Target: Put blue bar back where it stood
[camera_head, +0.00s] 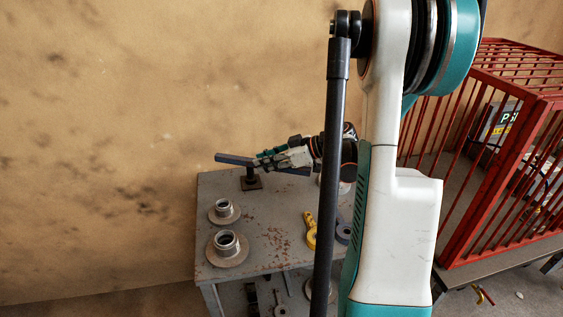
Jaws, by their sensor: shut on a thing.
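The long dark blue bar (234,159) lies roughly level across the far end of the grey worktable in the head view. My gripper (265,157) reaches in from the right and is shut on the bar near its middle. My gripper hides part of the bar, whose right end shows beyond it. A short black post on a square base (251,182) stands on the table under the bar. I cannot tell whether the bar touches the post.
The worn grey table (240,268) carries two flanged hubs (224,211) (228,247) at the left and a yellow hook (310,231) near the middle. A red barred cage (515,150) stands at the right. My arm hides the table's right side.

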